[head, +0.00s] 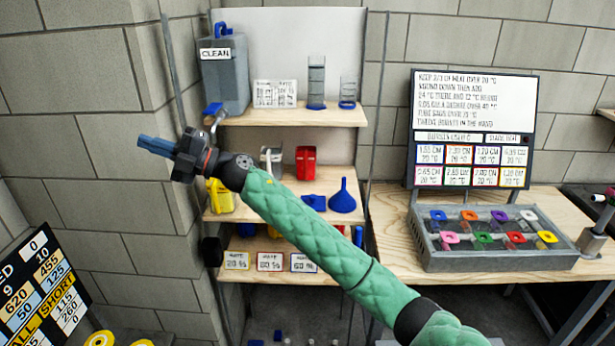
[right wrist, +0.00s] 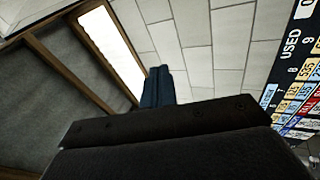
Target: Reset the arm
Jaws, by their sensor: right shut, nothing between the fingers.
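My right arm, in a green quilted sleeve, reaches up and left across the head view. Its gripper (head: 147,141) has blue fingers that point left, in front of the grey block wall. The fingers are closed together and hold nothing. They also show close together in the right wrist view (right wrist: 158,86), with wall blocks beyond them. My left gripper is not in the head view.
A shelf unit (head: 290,116) behind my arm holds a grey CLEAN can (head: 225,75), measuring cylinders (head: 316,82), a blue funnel (head: 342,197) and a red container (head: 306,161). At right, a workbench (head: 390,225) bears a grey tray (head: 500,260) of coloured pieces and a signboard (head: 472,130).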

